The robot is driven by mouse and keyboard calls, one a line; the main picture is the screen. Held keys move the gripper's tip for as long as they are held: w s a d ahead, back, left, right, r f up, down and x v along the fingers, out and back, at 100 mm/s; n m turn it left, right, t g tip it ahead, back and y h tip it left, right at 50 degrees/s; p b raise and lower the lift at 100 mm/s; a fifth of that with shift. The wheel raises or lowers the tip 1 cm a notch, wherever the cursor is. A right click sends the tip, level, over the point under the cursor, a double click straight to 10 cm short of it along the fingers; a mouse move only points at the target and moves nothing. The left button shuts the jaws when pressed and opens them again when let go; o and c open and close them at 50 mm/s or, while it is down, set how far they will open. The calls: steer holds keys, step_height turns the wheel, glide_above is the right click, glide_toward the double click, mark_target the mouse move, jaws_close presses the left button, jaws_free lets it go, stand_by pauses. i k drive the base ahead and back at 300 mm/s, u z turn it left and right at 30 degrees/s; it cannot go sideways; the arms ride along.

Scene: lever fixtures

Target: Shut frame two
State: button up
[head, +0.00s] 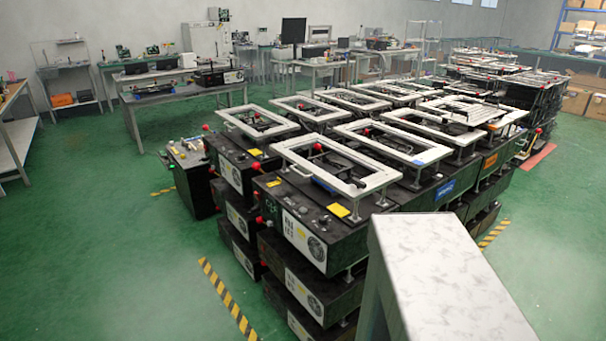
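Several white rectangular frames lie flat on short posts above black box units in the head view. The nearest frame (337,168) is at the middle, another frame (257,121) is to its left, and one more (392,143) is behind it. I see no readable number on them, so I cannot tell which is frame two. Small levers or clamps with red knobs show at some frames, such as a red knob (318,147) at the nearest frame; whether they are open or shut is too small to tell. My gripper is not in view.
A pale marbled block (440,270) fills the lower right foreground. Stacked black units (310,225) form a large block in the middle. Workbenches (180,95) stand at the back left. Green floor (100,240) is free at the left, with yellow-black tape (228,300) near the stack.

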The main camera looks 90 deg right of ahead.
mark_target(326, 169)
steer(key=z, duration=0.75)
steer(key=i, duration=0.85)
steer(key=z, duration=0.5)
